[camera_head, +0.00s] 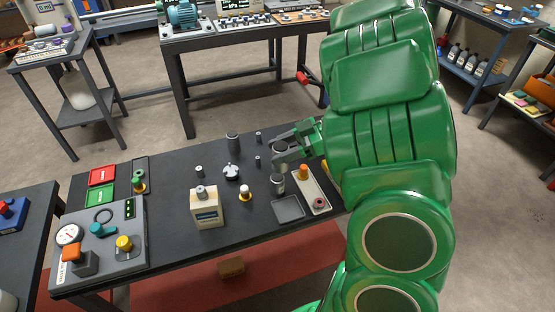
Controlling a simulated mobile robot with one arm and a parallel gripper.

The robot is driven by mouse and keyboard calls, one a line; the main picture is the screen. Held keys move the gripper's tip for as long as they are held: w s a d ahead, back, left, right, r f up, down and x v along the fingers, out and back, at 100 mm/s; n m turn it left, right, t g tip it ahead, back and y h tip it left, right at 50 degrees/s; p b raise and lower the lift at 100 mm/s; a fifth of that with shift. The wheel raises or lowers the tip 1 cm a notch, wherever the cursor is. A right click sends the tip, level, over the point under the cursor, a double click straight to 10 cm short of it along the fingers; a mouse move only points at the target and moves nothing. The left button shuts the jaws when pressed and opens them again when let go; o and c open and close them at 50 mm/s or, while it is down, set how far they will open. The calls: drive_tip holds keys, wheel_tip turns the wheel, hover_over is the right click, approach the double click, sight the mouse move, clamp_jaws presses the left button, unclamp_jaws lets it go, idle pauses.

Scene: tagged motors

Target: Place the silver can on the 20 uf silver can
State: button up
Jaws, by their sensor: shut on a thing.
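My gripper (284,149) reaches in from the right and is shut on a small silver-grey can (279,146); the fingers partly cover it. Another silver can (278,185) stands upright on the dark workbench, just below the held can in the picture. The held can looks raised and apart from it, but the exact height is hard to tell. Tags on the cans are too small to read, so I cannot tell which is marked 20 uf. More grey cans stand nearby: a large dark one (233,143), small ones (258,137) (257,162), and one at left (200,171).
A tan tray (317,204) with an orange-topped part and a dark square tray (288,208) lie at the right.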

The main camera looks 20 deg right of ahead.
drive_tip(key=w+f, duration=0.4)
drive_tip(key=f, duration=0.1)
drive_tip(key=shift+d, duration=0.2)
drive_tip(key=shift+f, duration=1.4)
drive_tip(key=shift+f, duration=0.1)
drive_tip(key=o, duration=1.1)
drive_tip(key=shift+d, duration=0.2)
drive_tip(key=shift+r+v, duration=0.2)
drive_tip(key=shift+v, duration=5.65)
